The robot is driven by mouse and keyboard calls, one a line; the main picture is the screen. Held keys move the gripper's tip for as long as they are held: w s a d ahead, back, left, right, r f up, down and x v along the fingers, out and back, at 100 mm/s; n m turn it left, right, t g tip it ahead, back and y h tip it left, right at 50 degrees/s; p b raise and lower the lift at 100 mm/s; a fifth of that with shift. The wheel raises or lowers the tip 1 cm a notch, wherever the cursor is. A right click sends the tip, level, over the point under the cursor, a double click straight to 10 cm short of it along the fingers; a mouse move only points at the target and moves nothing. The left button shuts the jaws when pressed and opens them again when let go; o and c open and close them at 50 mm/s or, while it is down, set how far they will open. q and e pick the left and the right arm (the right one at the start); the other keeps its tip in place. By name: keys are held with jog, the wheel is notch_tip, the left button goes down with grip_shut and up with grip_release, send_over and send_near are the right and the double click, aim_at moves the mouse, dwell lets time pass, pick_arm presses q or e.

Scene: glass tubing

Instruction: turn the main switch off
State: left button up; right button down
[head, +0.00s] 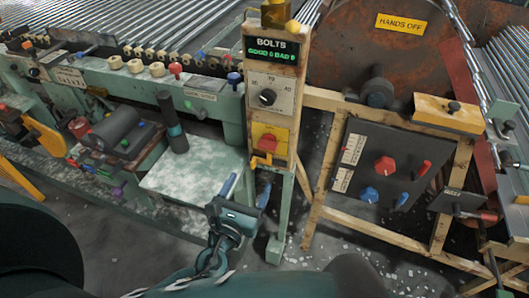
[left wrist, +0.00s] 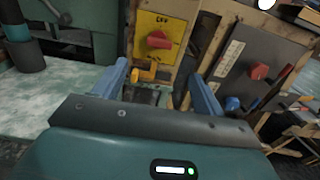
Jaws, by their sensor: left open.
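The main switch (head: 268,142) is a red knob on a yellow plate, low on the upright wooden panel. In the left wrist view the red switch knob (left wrist: 158,40) shows ahead, above the gap between my fingers, its handle lying roughly crosswise. A yellow-orange piece (head: 260,160) sits just below the plate. My left gripper (head: 246,192) is open and empty, below and in front of the switch, apart from it. In the left wrist view both blue fingers of my left gripper (left wrist: 158,75) are spread wide. My right gripper is not in view.
A dial (head: 267,97) and a BOLTS display (head: 271,50) sit above the switch. A dark panel with red and blue knobs (head: 384,165) stands to the right. A pale green table (head: 190,185) lies left of my gripper, with a dark cylinder (head: 171,125) at its back.

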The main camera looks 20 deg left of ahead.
aim_at(266, 148)
pick_arm(q)
jog(key=w, duration=1.2)
jog(key=shift+w+d+p, duration=0.1)
jog(key=shift+d+p, duration=0.1)
jog(key=shift+p, duration=0.15)
jog(key=shift+c, duration=0.3)
jog(key=c, duration=0.9)
